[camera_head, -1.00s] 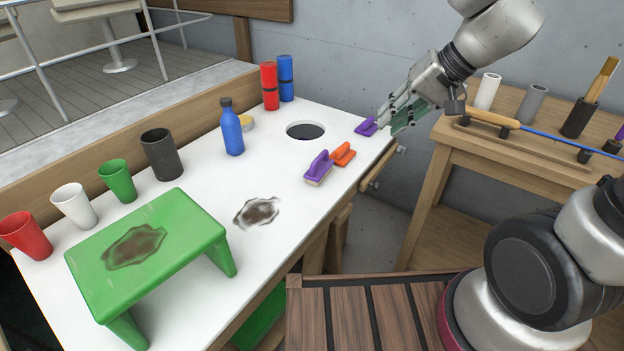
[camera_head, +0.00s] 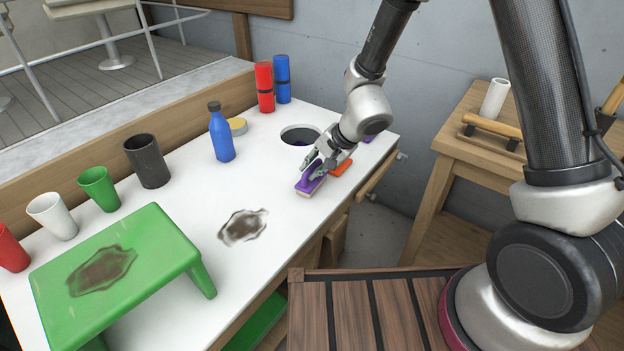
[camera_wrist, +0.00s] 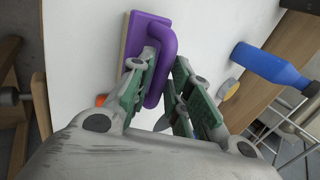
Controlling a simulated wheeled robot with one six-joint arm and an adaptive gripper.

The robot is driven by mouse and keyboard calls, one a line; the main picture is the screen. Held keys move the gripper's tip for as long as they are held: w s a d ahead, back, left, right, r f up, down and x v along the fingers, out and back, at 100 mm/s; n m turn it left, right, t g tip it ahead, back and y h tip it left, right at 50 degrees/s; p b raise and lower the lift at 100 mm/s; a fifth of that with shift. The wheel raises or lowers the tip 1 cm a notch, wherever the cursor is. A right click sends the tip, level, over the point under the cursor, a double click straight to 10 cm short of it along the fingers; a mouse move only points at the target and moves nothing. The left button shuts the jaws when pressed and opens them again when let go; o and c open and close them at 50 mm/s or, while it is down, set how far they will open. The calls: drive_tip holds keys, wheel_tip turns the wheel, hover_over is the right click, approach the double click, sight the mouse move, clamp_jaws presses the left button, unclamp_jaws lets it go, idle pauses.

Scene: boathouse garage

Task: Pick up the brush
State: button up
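The purple brush (camera_head: 309,186), with a raised handle and a pale bristle base, lies on the white table near its right edge. In the wrist view, the brush (camera_wrist: 151,30) is below my gripper, its handle reaching between the two green-padded fingers. My gripper (camera_head: 316,165) is low over the brush. In the wrist view, the fingers of my gripper (camera_wrist: 164,68) stand apart, one on each side of the handle, with gaps showing. I cannot tell whether either finger touches it. My fingers hide part of the handle in the head view.
An orange tool (camera_head: 341,167) lies close behind the brush, and a purple one (camera_head: 368,139) farther back. A dark round hole (camera_head: 300,135) is beside my wrist. A blue bottle (camera_head: 221,135), a stain (camera_head: 243,226) and a green stool (camera_head: 160,240) are to the left.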

sight(312, 166)
drive_tip(key=shift+w+a+f, duration=0.2)
drive_tip(key=shift+a+f, duration=0.15)
drive_tip(key=shift+f, duration=0.25)
clamp_jaws()
drive_tip(key=shift+r, duration=0.1)
wheel_tip(312, 166, up, 10)
drive_tip(key=shift+f, duration=0.1)
